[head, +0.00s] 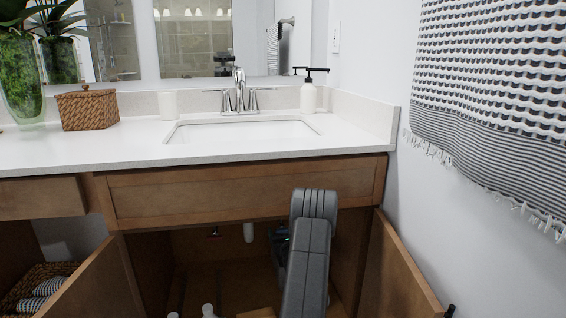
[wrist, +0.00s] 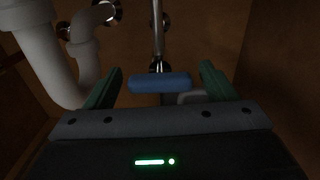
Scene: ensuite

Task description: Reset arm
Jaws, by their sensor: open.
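My arm (head: 307,255) reaches down into the open cabinet under the sink in the head view. My gripper itself is mostly hidden there behind the arm. In the wrist view my gripper (wrist: 161,74) is open, its two dark green fingers spread apart. A blue rounded bar-shaped thing (wrist: 160,83) shows between or just beyond the fingers. I cannot tell whether it touches them. A grey piece (wrist: 190,97) shows just below it, partly hidden by the gripper body.
White drain pipes (wrist: 48,55) stand close to the left of my gripper, and a metal pipe (wrist: 158,35) is ahead. Open cabinet doors (head: 95,285) (head: 405,265) flank my arm. The countertop (head: 90,146) is above. White bottles (head: 208,311) stand low in the cabinet.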

